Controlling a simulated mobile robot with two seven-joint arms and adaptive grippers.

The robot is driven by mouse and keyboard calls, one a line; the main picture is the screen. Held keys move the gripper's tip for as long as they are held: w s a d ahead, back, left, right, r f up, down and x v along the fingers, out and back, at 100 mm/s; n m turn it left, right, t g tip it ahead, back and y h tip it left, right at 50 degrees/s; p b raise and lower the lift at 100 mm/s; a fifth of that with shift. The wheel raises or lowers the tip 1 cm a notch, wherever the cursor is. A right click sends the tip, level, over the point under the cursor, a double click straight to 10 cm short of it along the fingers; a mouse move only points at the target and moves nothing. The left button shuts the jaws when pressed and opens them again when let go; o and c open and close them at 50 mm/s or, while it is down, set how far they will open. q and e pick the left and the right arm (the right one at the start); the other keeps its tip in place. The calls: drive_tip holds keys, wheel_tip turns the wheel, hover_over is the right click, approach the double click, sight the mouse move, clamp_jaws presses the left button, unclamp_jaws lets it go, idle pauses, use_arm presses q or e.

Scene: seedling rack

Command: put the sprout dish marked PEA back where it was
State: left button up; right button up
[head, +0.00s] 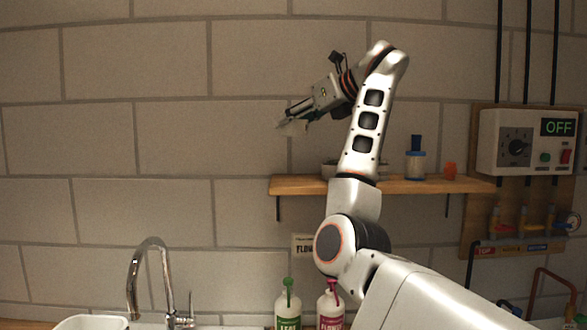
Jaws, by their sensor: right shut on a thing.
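My right gripper (296,112) is raised in front of the tiled wall, above and left of the wooden shelf's left part. It is shut on a small pale thing (292,128) at its fingertips. I cannot read any mark on it, so I cannot tell whether it is the PEA dish. A grey, low round dish (328,170) stands on the shelf (420,186), partly hidden behind my right arm. No PEA label is readable anywhere. My left gripper is not in view.
A blue-topped bottle (415,160) and a small orange thing (450,170) stand on the shelf. A control box (528,141) reading OFF hangs at the right. Below are a tap (150,270), a LEAF bottle (288,308) and a pink-labelled bottle (330,308).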

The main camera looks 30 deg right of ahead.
hover_over(294, 180)
wheel_tip(294, 180, down, 8)
drive_tip(key=shift+r, duration=0.25)
wheel_tip(294, 180, down, 3)
drive_tip(key=shift+f, duration=0.2)
drive_tip(key=shift+s, duration=0.1)
drive_tip(key=shift+f, duration=0.2)
drive_tip(key=o, duration=1.1)
drive_tip(key=shift+o, duration=0.2)
drive_tip(key=shift+r, duration=0.1)
